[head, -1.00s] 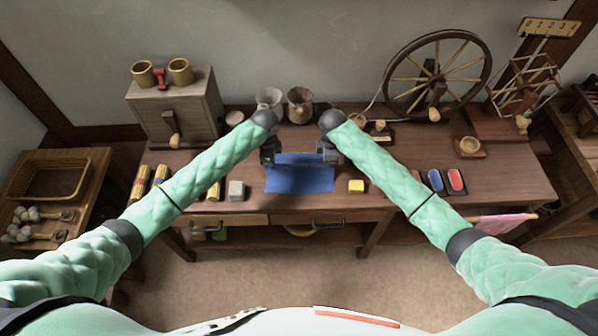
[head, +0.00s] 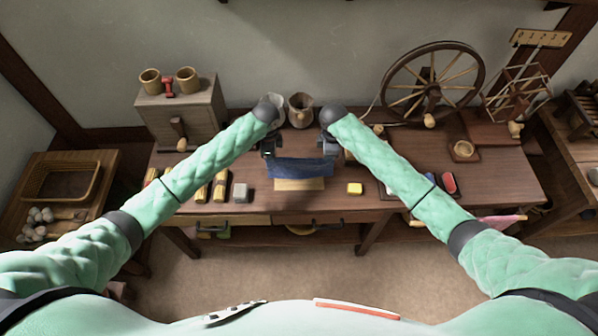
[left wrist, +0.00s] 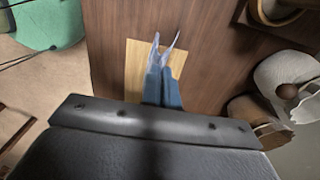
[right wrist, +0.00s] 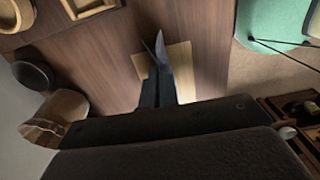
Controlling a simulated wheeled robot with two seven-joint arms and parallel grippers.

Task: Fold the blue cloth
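The blue cloth (head: 300,168) is stretched between my two grippers and hangs just above the table, sagging a little in the middle. Below it a pale wooden board (head: 299,184) shows on the table. My left gripper (head: 270,153) is shut on the cloth's left end, and my right gripper (head: 328,150) is shut on its right end. In the left wrist view the cloth (left wrist: 170,90) hangs in narrow folds over the board (left wrist: 136,72). In the right wrist view the cloth (right wrist: 163,80) looks dark, with the board (right wrist: 182,62) beneath. The fingertips are mostly hidden.
A grey block (head: 240,193) and yellow rolls (head: 220,186) lie left of the board; a yellow block (head: 355,188) lies right. A spinning wheel (head: 432,82) stands at the back right, a wooden box (head: 183,110) at the back left.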

